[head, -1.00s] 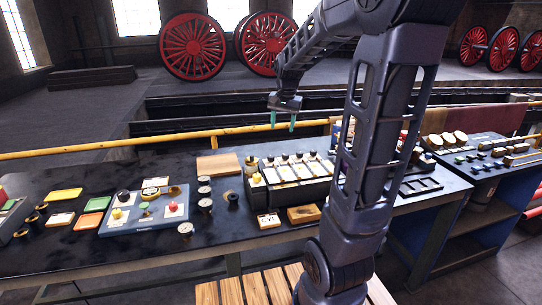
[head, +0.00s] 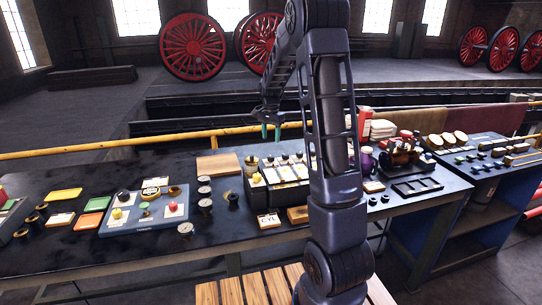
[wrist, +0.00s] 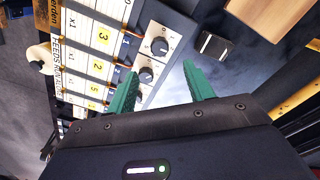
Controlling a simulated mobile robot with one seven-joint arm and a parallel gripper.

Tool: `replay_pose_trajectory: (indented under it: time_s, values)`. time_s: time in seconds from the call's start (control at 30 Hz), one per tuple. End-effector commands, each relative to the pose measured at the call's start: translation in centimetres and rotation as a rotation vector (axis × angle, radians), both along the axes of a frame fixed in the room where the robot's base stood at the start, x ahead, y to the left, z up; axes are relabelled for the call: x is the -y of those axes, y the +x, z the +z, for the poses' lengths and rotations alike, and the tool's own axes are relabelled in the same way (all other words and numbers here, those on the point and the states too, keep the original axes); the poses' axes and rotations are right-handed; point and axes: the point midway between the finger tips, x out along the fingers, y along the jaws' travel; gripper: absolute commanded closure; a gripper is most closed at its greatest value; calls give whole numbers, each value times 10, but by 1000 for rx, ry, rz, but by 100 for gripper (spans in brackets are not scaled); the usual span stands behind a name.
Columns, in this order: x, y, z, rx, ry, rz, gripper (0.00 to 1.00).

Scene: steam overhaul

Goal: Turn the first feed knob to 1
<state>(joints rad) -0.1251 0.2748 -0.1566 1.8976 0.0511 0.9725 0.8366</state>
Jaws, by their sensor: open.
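A dark box (head: 262,200) with several white numbered panels and a row of black knobs along its back stands mid-bench in the head view; my arm hides its right part. In the wrist view its white panels show large figures on yellow, and two black knobs show on white plates: an upper knob (wrist: 159,46) and a lower knob (wrist: 146,75). I cannot tell which is the first feed knob, nor read its setting. My gripper (head: 271,132) is open and empty, above the back of the box. In the wrist view its green fingers (wrist: 160,85) point toward the knobs, the left one close to the lower knob.
A wooden block (head: 220,164) lies left of the box; it also shows in the wrist view (wrist: 265,15). A blue panel (head: 145,212) with coloured buttons stands further left. A yellow rail (head: 110,146) runs behind the bench. Bottles and a small machine (head: 402,155) stand right.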

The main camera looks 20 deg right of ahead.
Motion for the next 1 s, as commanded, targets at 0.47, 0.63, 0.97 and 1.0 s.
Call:
replay_pose_trajectory:
  time_s: [0.47,0.63,0.97,1.0]
  values:
    - [0,-1,-77,-4,0,0,48]
    - [0,-1,-92,-1,0,1,48]
    - [0,-1,-98,0,0,1,48]
    - [0,-1,-98,0,0,1,48]
